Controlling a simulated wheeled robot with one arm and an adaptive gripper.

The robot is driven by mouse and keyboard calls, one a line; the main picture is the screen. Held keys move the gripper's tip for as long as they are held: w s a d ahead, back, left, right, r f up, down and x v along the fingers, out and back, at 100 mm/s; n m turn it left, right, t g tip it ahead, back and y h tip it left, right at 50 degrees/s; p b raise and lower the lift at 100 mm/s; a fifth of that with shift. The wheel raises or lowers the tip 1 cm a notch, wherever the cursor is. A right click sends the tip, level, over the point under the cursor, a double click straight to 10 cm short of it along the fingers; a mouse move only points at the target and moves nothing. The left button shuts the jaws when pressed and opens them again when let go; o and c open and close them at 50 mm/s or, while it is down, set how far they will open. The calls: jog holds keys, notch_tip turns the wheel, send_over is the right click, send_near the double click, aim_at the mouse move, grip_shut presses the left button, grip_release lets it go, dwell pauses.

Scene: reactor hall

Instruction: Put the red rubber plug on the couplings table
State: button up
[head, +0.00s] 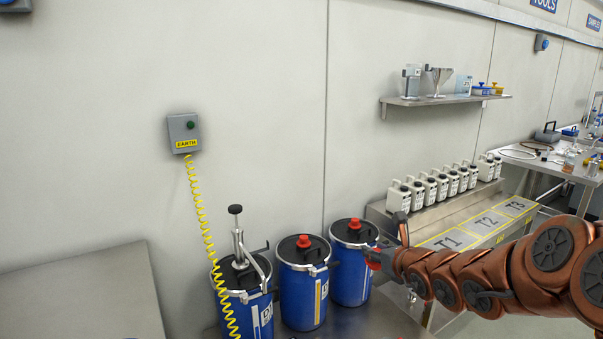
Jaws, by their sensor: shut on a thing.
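My gripper (384,257) is in front of the right-hand blue drum, at the end of my copper-coloured arm. It is shut on a small red piece, which looks like the red rubber plug (373,263); the fingers hide part of it. Two similar red plugs sit on the lids of the middle drum (304,241) and the right drum (354,224). No table here has a readable couplings label, so I cannot tell which is the couplings table. A table with hoses and small parts (540,160) stands at the far right.
The left blue drum (262,313) carries a hand pump (238,238). A coiled yellow cable (200,215) hangs from the EARTH box (183,133). Several white bottles (420,192) line a bench marked T1 to T3 (490,220). A bare metal surface (80,300) lies at left.

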notch_tip(320, 180, up, 7)
jog(key=p, duration=0.5)
jog(key=shift+f, duration=0.1)
